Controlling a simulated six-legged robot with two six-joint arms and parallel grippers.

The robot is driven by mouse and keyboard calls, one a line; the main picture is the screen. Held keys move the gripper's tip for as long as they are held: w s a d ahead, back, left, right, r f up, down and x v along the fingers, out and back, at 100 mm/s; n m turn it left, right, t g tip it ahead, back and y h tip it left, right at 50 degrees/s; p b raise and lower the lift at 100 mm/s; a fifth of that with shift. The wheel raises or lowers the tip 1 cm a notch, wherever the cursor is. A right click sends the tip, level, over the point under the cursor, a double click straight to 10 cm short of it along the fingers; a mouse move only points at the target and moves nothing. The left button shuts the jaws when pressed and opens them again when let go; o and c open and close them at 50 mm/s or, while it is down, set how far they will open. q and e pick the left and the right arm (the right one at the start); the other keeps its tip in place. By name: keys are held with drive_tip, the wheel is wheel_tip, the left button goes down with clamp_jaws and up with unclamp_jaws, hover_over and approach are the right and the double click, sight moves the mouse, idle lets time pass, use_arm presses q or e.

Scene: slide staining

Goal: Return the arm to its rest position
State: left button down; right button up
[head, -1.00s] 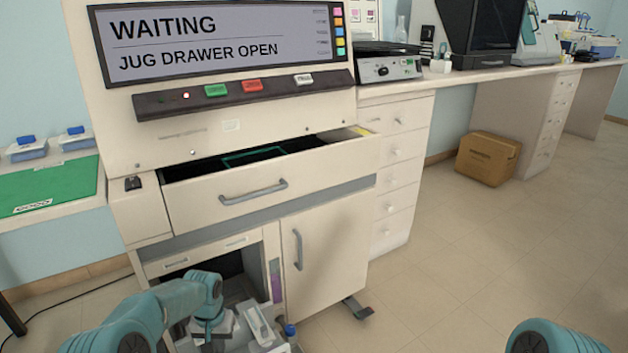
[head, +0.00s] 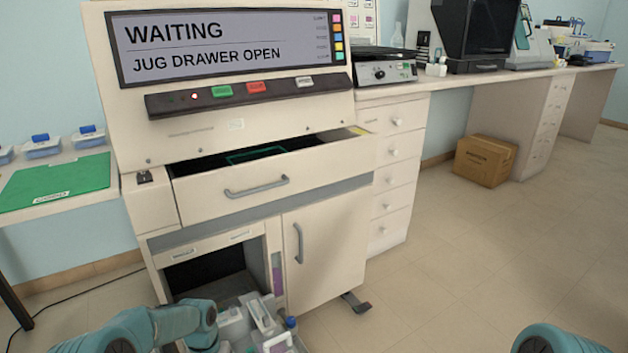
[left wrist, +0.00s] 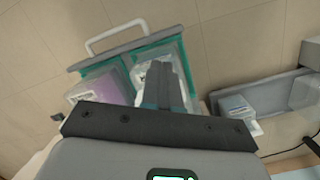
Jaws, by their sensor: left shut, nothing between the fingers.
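A jug with purple contents (left wrist: 95,92) lies beside the fingers.
The staining machine's screen (head: 225,45) reads WAITING, JUG DRAWER OPEN. Its upper drawer (head: 275,183) is pulled out above the bay. A green mat (head: 60,182) lies on the left bench. A cardboard box (head: 485,160) sits on the floor at right.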

use_arm(q)
drive_tip(key=s+d+f+n+h, duration=0.15)
drive_tip(key=s+d, duration=0.25)
drive_tip(key=s, duration=0.5)
drive_tip(key=s+d+f+h, duration=0.1)
drive_tip(key=s+d+f, duration=0.15)
drive_tip(key=s, duration=0.65)
drive_tip(key=s+d+f+h, duration=0.1)
drive_tip(key=s+d, duration=0.3)
drive_tip(key=s, duration=0.4)
wheel_tip(320, 180, up, 31)
drive_tip(key=t+p, duration=0.2)
drive_tip(key=p, duration=3)
drive_tip(key=shift+w+d+r, duration=0.15)
drive_tip(key=shift+w+d, duration=0.3)
use_arm(e)
wheel_tip(320, 180, up, 32)
drive_tip(key=shift+a, duration=0.2)
